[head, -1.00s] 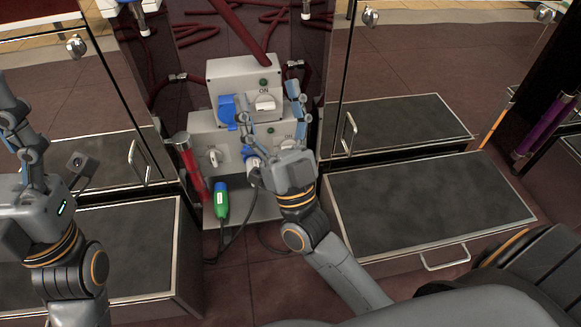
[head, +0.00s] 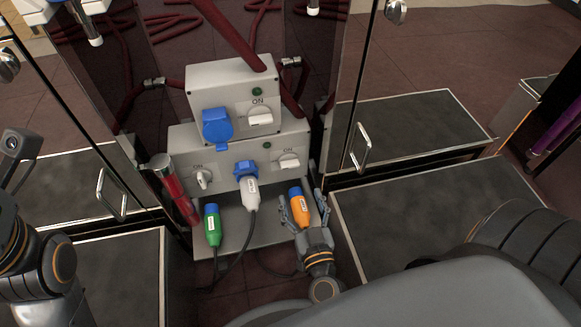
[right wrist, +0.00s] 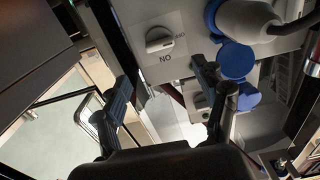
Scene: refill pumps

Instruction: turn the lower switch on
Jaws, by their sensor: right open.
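The lower grey box (head: 225,155) carries a right-hand switch (head: 289,161) and a left-hand switch (head: 204,177), both with white knobs. The right-hand knob lies sideways beside its ON label; the left-hand knob is nearer upright. The right-hand switch also shows upside down in the right wrist view (right wrist: 160,40). A white plug (head: 250,193) sits in the blue socket between them. My right gripper (head: 302,205) is open below the right-hand switch. Its fingers appear either side of an orange plug (head: 299,207), without visible grip. My left gripper (head: 8,225) is partly in view, its fingertips cut off.
The upper box (head: 229,85) has its own switch (head: 261,117) and a blue socket cover (head: 217,126). A green plug (head: 212,225) and a red cylinder (head: 175,188) are at the left. Drawer units (head: 430,225) stand on both sides.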

